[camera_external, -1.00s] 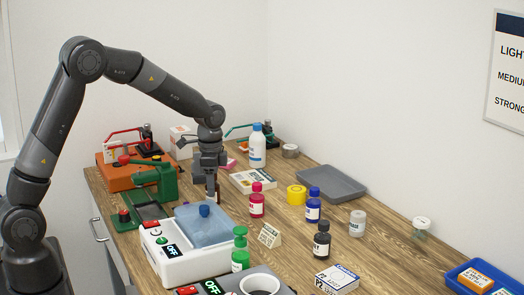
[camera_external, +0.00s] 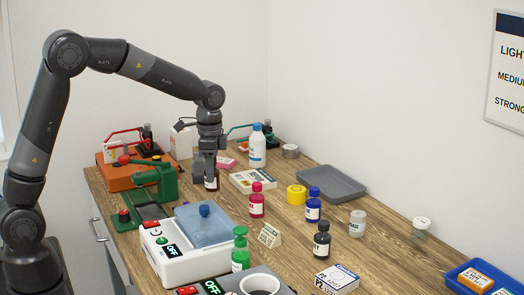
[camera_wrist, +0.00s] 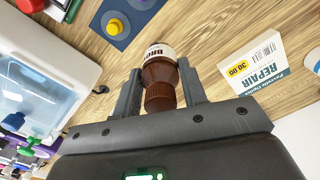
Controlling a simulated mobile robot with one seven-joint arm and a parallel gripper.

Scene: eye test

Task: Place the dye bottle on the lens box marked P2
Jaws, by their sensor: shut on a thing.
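My gripper (camera_external: 211,176) is shut on a brown dye bottle (camera_external: 211,185) with a white label, in the back left part of the table. In the wrist view my gripper (camera_wrist: 160,88) has one finger on each side of the bottle (camera_wrist: 158,72), whose ribbed brown cap faces the camera; the label starts with "BRO". A white and blue lens box (camera_external: 337,279) lies at the front of the table, with a mark on its side that seems to read P2. It is well away from my gripper, and its top looks bare.
A dark bottle (camera_external: 321,240), a blue one (camera_external: 313,207) and a red one (camera_external: 257,201) stand between my gripper and the lens box. A repair box (camera_external: 252,181) lies just right of my gripper. A white device (camera_external: 185,258) stands in front.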

